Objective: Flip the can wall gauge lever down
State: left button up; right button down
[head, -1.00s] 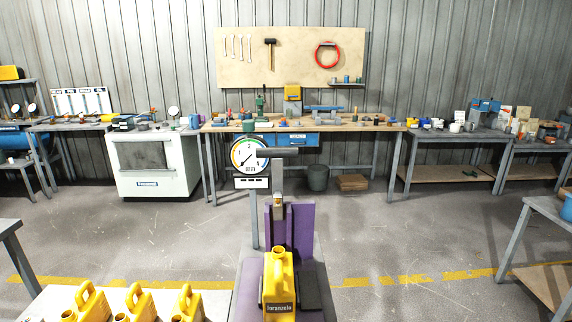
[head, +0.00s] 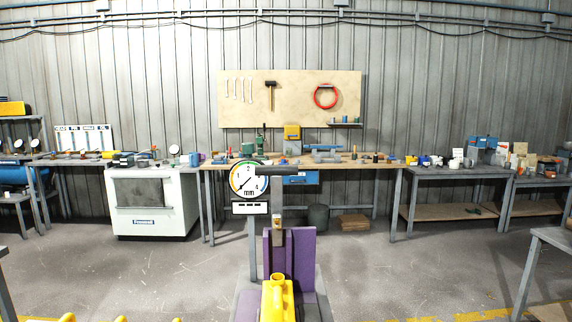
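The round dial gauge (head: 248,181) marked in mm stands in the middle of the head view, on a grey post. A grey horizontal bar (head: 284,170) extends right from beside the dial, on top of an upright piece; I cannot tell whether it is the lever. Below it is a purple bracket (head: 303,246) on a stand. Neither of my grippers shows.
Tops of more yellow cans (head: 67,318) show at the bottom left. A workbench (head: 350,162) with tools stands along the back wall, with a white cabinet (head: 150,204) to its left. A grey table (head: 552,240) stands at the right. Floor between is open.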

aim_at(276, 173)
jog(key=k, duration=0.65)
jog(key=u, duration=1.9)
jog(key=l, duration=1.25)
jog(key=i+l, duration=0.1)
jog(key=l, duration=2.35)
jog(key=i, duration=0.05)
